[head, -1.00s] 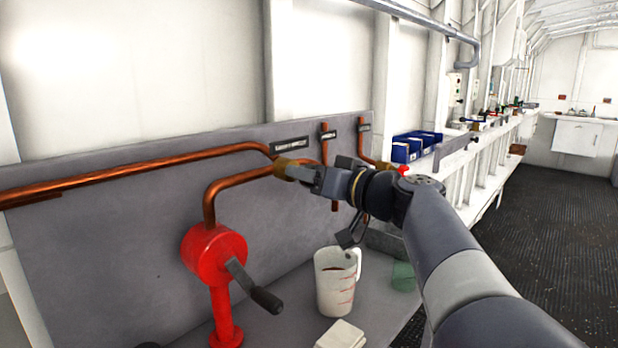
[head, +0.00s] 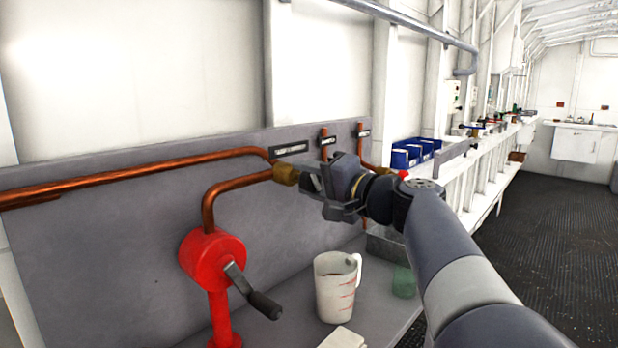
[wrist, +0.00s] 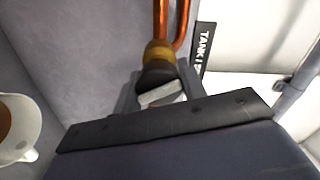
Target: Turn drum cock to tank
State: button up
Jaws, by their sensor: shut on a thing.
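The drum cock is a brass valve body (head: 285,173) where copper pipes meet on the grey back panel. It also shows in the wrist view as a brass fitting (wrist: 159,54) with a dark collar and a pale grey handle end (wrist: 162,95). My gripper (head: 312,182) is at the right side of the brass body, shut on the cock's handle, which its jaws mostly hide in the head view. A label reading "TANK" and a cut-off character (wrist: 204,48) is beside the pipes in the wrist view.
A red hand pump (head: 212,258) with a crank stands at left. A white measuring jug (head: 335,290), a green cup (head: 403,282) and a white block (head: 343,339) are on the bench below. Blue bins (head: 408,155) stand behind my arm.

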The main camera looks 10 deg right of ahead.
jog(key=m+p, duration=0.2)
jog(key=m, duration=0.3)
jog(key=shift+f+m, duration=0.1)
jog(key=shift+m, duration=0.3)
dwell(0.4)
jog(key=o, duration=1)
jog(key=v, duration=1)
jog(key=shift+s+d, duration=0.25)
jog(key=shift+s, duration=0.1)
